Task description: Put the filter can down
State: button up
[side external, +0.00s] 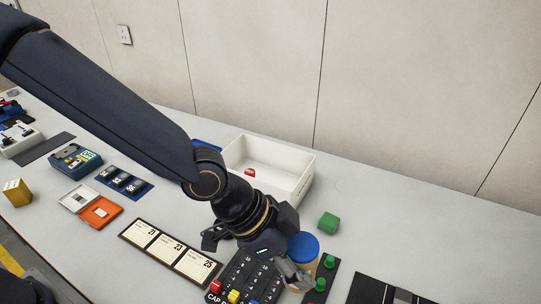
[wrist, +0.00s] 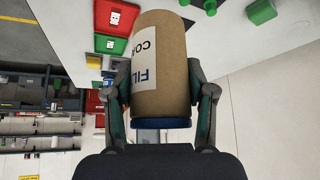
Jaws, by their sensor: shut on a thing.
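The filter can (wrist: 168,60) is a tan cylinder with a blue lid and a white label, partly readable as "FIL". It fills the middle of the wrist view, its blue end toward my palm. My gripper (wrist: 158,88) is shut on it, one finger on each side. In the side view the can's blue top (side external: 303,246) shows beside my gripper (side external: 294,272), among the items at the front of the table. The can looks roughly upright there.
A black cap board (side external: 243,278) with coloured pieces lies left of the can. Green pieces on a dark strip (side external: 331,262) stand close on its right. A green block (side external: 328,222) and a white open bin (side external: 262,172) are behind.

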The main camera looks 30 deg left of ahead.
jog(key=w+a+f+n+t+y, duration=0.1)
jog(key=w+a+n, duration=0.2)
jog(key=a, duration=0.8)
jog(key=w+a+f+n+t+y, duration=0.1)
jog(key=w+a+f+n+y, duration=0.2)
jog(key=a, duration=0.8)
jog(key=w+a+n+t, duration=0.1)
jog(key=w+a+n, duration=0.25)
jog(key=a, duration=0.75)
jog(key=f, duration=0.5)
jog(key=w+f, duration=0.1)
jog(key=f, duration=0.1)
jog(key=shift+a+f, duration=0.15)
jog(key=shift+a, duration=0.05)
jog(key=shift+f, duration=0.4)
jog(key=o, duration=1.2)
jog(key=shift+f, duration=0.15)
